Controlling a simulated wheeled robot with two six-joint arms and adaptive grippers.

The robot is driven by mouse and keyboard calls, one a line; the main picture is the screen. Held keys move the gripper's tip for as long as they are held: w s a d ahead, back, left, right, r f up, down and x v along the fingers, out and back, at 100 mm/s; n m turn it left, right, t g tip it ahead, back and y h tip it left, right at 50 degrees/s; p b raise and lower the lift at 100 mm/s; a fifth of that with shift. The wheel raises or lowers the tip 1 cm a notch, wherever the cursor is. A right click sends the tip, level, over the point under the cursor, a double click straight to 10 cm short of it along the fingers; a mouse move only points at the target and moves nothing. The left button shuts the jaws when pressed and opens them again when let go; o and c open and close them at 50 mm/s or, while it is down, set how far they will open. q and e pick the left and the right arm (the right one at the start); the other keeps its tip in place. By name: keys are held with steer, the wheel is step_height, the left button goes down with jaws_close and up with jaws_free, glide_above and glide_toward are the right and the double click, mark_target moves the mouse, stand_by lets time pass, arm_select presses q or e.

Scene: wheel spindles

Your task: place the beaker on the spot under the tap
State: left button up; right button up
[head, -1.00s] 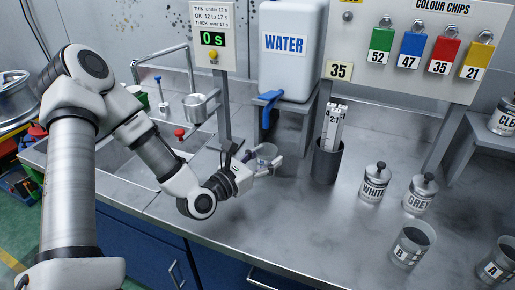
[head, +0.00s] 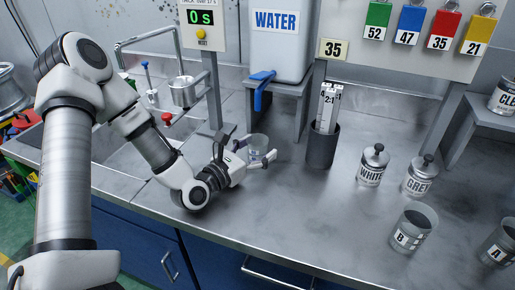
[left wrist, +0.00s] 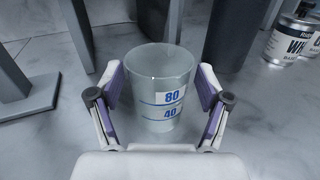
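The clear beaker (head: 258,146), with blue marks 80 and 40 in the left wrist view (left wrist: 160,85), appears to stand upright on the counter. In the head view it is below the blue tap (head: 261,92) of the water tank; I cannot tell whether it is exactly beneath the spout. No marked spot shows. My left gripper (head: 255,160) is open around the beaker; in the left wrist view its fingers (left wrist: 162,90) are on both sides, with small gaps. My right gripper is not in view.
A dark holder (head: 321,148) with paper strips stands right of the beaker. White (head: 371,168) and grey (head: 419,176) tins and beakers B (head: 412,230) and A (head: 497,243) stand further right. The timer post (head: 213,95) is behind left. The front counter is clear.

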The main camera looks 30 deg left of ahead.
mark_target(250, 150)
arm_select(q)
steer(key=shift+s+r+p, duration=0.1)
steer(key=shift+r+p, duration=0.15)
steer(key=shift+p, duration=0.1)
steer(key=s+p, duration=0.1)
steer(key=s, duration=0.2)
steer(key=s+a+p, duration=0.1)
steer(key=s, duration=0.2)
steer(key=shift+s+a+r, duration=0.1)
steer(key=shift+a, duration=0.05)
steer(key=s+p, duration=0.2)
steer(key=p, duration=0.1)
steer(key=shift+a+r, duration=0.1)
steer(key=shift+r, duration=0.25)
steer(key=s+p, duration=0.1)
steer(key=s, duration=0.1)
steer(key=s+f+p, duration=0.1)
steer(key=shift+s+a+p, duration=0.3)
steer(key=shift+s+p, duration=0.05)
steer(key=shift+w+f, duration=0.1)
